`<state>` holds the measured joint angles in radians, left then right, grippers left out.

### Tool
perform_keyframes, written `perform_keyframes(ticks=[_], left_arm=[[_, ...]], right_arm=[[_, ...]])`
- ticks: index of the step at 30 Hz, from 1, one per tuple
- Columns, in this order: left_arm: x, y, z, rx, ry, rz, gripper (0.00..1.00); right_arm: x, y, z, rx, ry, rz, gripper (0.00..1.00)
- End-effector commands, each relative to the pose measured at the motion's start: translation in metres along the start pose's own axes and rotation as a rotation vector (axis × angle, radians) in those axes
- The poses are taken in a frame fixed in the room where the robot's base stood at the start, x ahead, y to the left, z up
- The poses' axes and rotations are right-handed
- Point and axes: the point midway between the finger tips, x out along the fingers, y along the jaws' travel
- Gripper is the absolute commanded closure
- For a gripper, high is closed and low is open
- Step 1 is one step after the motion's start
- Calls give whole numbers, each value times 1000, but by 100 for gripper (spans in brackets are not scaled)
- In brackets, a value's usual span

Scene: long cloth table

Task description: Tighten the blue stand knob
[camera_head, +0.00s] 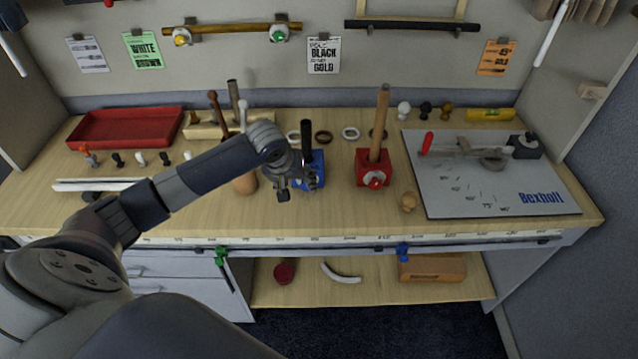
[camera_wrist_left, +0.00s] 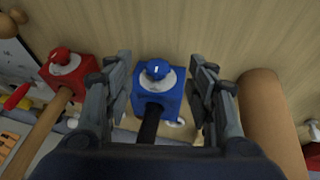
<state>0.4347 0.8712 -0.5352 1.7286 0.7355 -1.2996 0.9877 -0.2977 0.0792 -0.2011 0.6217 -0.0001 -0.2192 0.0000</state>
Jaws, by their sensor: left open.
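The blue stand (camera_head: 316,160) is on the wooden table, holding an upright black rod (camera_head: 306,132). In the left wrist view the blue stand (camera_wrist_left: 146,99) shows its blue knob (camera_wrist_left: 157,69) on a pale round plate, with a light mark on the knob. My left gripper (camera_head: 298,190) is in front of the stand and hides the knob in the head view. In the left wrist view the left gripper (camera_wrist_left: 160,62) is open, its fingers on either side of the knob with visible gaps. My right gripper is not in view.
A red stand (camera_head: 370,166) with a wooden pole (camera_head: 379,125) is close on the right. A brown cylindrical object (camera_wrist_left: 272,120) is just beside the gripper in the wrist view. A grey board (camera_head: 480,190) lies at right, a red tray (camera_head: 125,127) at back left.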

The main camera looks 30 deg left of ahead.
Motion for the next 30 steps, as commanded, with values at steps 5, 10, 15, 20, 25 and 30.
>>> perform_keyframes(ticks=[5, 10, 15, 20, 25, 30], left_arm=[[-16, -10, -25, -76, 14, -16, 49], [-5, -10, -26, -85, 12, -16, 49], [21, -10, -27, -83, 12, -15, 49], [46, -11, -27, -82, 13, -15, 49], [69, -11, -27, -81, 15, -15, 49], [84, -11, -27, -81, 14, -15, 49]], right_arm=[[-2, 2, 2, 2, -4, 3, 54], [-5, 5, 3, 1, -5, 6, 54], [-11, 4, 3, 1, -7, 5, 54], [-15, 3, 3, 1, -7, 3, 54], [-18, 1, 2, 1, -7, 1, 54], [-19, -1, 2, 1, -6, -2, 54]])
